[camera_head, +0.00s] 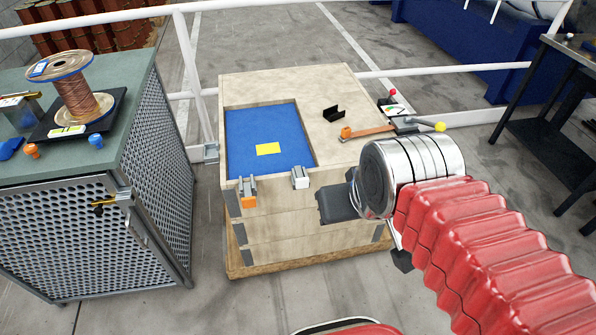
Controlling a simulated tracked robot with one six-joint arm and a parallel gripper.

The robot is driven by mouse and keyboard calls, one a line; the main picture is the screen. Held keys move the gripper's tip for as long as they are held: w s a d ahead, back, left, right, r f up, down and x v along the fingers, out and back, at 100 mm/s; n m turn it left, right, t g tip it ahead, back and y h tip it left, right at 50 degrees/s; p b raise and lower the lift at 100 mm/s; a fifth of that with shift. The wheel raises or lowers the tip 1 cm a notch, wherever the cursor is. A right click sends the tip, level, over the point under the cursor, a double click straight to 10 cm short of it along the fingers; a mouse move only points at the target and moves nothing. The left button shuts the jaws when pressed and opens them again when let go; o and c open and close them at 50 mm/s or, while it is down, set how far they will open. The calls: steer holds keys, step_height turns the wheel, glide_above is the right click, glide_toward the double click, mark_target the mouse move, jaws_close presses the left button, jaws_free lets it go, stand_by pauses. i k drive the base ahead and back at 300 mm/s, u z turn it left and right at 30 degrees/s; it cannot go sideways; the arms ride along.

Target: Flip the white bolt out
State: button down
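The white bolt (300,177) is a small pale block on the front top edge of the wooden crate (285,225), right of an orange bolt (248,192). It looks upright, but its exact position is too small to tell. My gripper (338,203) shows as a dark grey part beyond the silver wrist, in front of the crate's right front side. It is right of the white bolt and a little lower, apparently apart from it. My fingertips are not clear, so whether they are open or shut is hidden.
The crate's top has a blue recess (245,130) with a yellow patch (268,149), a black bracket (334,114) and an orange-brown lever (370,131). A bench (150,130) with a copper spool (76,92) stands left. White rails (290,80) run behind. Floor is clear between bench and crate.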

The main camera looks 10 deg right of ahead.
mark_target(302, 181)
steer(key=i, duration=0.9)
